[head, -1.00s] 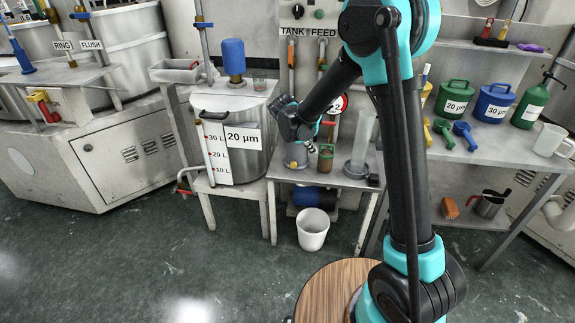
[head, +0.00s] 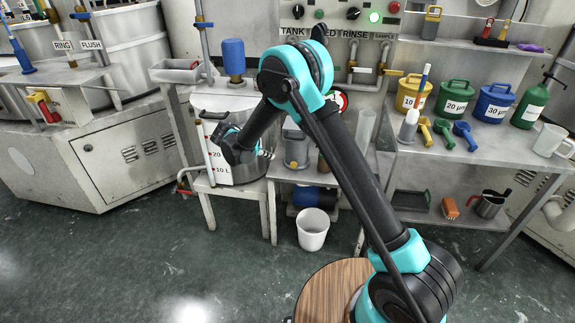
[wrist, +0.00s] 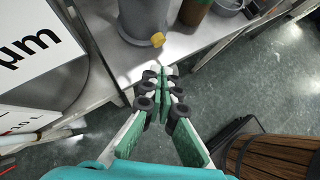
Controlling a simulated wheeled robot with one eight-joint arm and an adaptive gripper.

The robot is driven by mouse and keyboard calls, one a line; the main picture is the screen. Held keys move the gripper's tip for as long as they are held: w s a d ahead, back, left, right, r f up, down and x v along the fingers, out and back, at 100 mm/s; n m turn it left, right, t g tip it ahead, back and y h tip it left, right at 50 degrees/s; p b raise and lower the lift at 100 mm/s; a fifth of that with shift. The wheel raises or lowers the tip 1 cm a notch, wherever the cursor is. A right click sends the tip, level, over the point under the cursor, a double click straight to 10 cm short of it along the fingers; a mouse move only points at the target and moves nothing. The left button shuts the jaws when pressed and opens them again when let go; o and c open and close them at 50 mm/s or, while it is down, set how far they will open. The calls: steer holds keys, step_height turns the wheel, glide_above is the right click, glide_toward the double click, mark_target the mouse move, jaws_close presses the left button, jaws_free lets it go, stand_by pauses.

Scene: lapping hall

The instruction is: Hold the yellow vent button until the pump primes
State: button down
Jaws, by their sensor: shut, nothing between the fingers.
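The yellow vent button (wrist: 157,39) shows in the wrist view, low on the side of a grey cylindrical pump body (wrist: 145,18). The pump (head: 297,148) also shows in the head view, on the low bench behind my arm. My gripper (wrist: 164,72) is shut and empty. In the wrist view its fingertips are just below the button, with a visible gap. In the head view my wrist is in front of the 20 µm tank (head: 225,102), left of the pump, and the fingers are hard to make out.
The large tank stands close to the left of my gripper. A brown bottle (wrist: 195,10) stands right of the pump in the wrist view. A white bucket (head: 313,232) is on the floor below the bench. A panel with a lit green lamp (head: 375,17) is behind.

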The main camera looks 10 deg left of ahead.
mark_target(291, 166)
steer(key=x, duration=1.4)
steer(key=shift+w, duration=0.1)
